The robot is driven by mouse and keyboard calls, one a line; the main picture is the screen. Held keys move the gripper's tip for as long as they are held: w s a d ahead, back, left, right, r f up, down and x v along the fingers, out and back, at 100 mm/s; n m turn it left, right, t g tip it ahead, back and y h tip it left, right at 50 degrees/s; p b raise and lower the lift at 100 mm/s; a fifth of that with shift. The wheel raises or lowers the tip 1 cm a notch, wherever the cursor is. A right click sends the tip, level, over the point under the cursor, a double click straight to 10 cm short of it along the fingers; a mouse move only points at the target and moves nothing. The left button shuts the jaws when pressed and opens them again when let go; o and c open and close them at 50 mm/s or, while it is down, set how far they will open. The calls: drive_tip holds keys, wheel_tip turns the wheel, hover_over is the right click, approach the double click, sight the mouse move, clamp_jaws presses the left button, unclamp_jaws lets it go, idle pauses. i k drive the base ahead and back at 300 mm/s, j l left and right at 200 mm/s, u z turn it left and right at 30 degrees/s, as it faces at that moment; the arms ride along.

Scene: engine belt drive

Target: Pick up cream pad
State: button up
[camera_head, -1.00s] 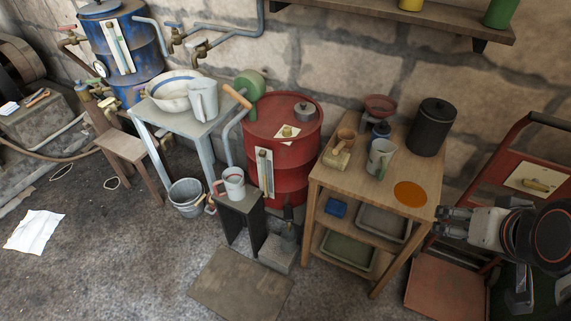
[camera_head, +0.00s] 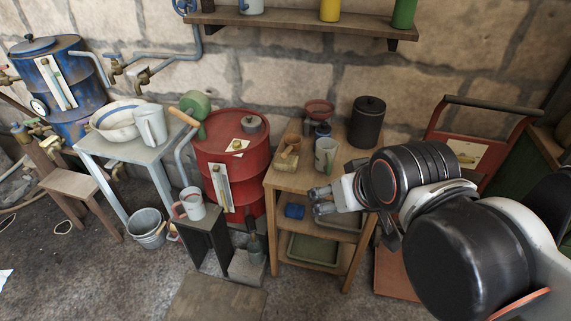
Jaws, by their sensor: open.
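A small cream pad (camera_head: 285,162) lies near the left front edge of the wooden shelf table's (camera_head: 277,183) top. A small brown wooden piece (camera_head: 291,146) is right behind it; I cannot tell whether they touch. My gripper (camera_head: 314,201) is open and empty, pointing left at the front of the table. In the picture it is below and to the right of the pad, clearly apart from it. My arm covers the right part of the tabletop.
A blue item (camera_head: 294,211) sits on the shelf below. A red barrel (camera_head: 238,160) stands to the left.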

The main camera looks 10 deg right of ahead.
sight(290, 164)
drive_tip(key=i+j+z, duration=0.3)
drive_tip(key=z, duration=0.15)
drive_tip(key=i+j+z, duration=0.2)
drive_tip(key=j+z, duration=0.25)
